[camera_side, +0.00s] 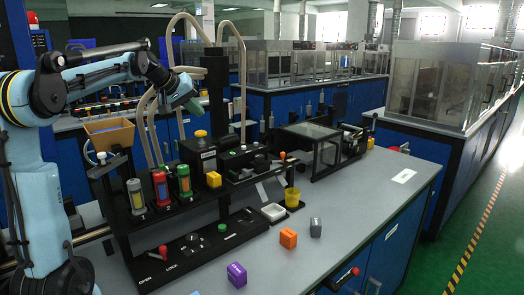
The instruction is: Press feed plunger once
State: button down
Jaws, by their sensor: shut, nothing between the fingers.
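My gripper (191,105) is small in the camera_side view, at the end of my light-blue arm, in front of the black column. It is shut and empty, in the air above the black machine and apart from it. No part is readably labelled as the feed plunger. Several knobs could be it: a yellow knob (200,133) on top of the black box (198,153), below my gripper; a green knob (222,228) on the front base panel; and an orange-tipped knob (282,155) at the machine's right.
Red (160,188) and green (184,181) cylinders stand in the rack below. Purple (237,274), orange (288,238) and grey (316,227) blocks lie on the grey bench (365,215). A yellow cup (292,198) and white tray (273,212) sit nearby. Pale hoses loop around the column.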

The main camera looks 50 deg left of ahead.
aim_at(201, 131)
jog(key=shift+f, duration=1.35)
dwell(1.1)
jog(key=shift+f, duration=0.4)
jog(key=shift+f, duration=1.25)
dwell(1.2)
jog(key=shift+r, duration=1.7)
jog(key=shift+r, duration=2.5)
